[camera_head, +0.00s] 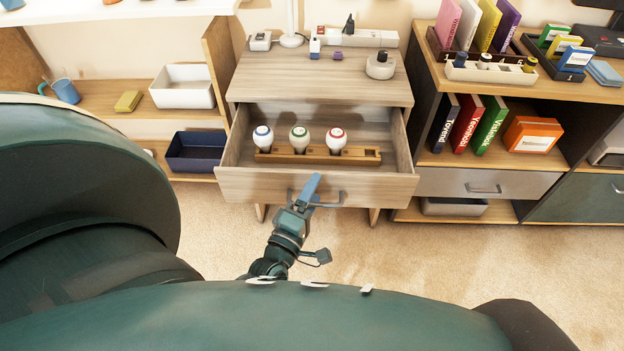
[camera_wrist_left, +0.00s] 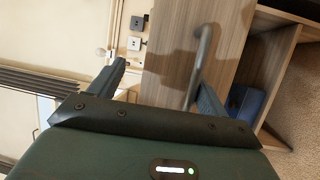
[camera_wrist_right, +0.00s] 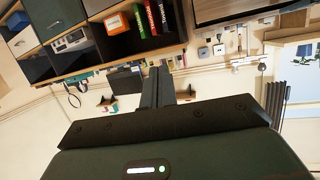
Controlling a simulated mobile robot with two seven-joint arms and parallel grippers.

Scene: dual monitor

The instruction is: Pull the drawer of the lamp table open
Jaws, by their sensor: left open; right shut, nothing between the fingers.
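The lamp table (camera_head: 315,85) stands ahead with its drawer (camera_head: 235,187) pulled well out, the inside showing. A dark bar handle (camera_head: 340,199) is on the drawer front; it also shows in the left wrist view (camera_wrist_left: 205,50). My left gripper (camera_head: 306,190) is at the handle's left part. In the left wrist view its fingers (camera_wrist_left: 159,72) are apart, with one finger right beside the handle; I cannot tell whether it is hooked behind it. My right gripper (camera_wrist_right: 158,78) is shut and empty in the right wrist view, away from the drawer.
In the drawer, a wooden holder (camera_head: 370,157) carries three bulbs with blue, green and red rings. A shelf unit with books (camera_head: 466,122) stands close on the right. Shelves with a white bin (camera_head: 183,88) and a navy bin (camera_head: 196,152) are on the left. Carpet (camera_head: 420,260) in front is clear.

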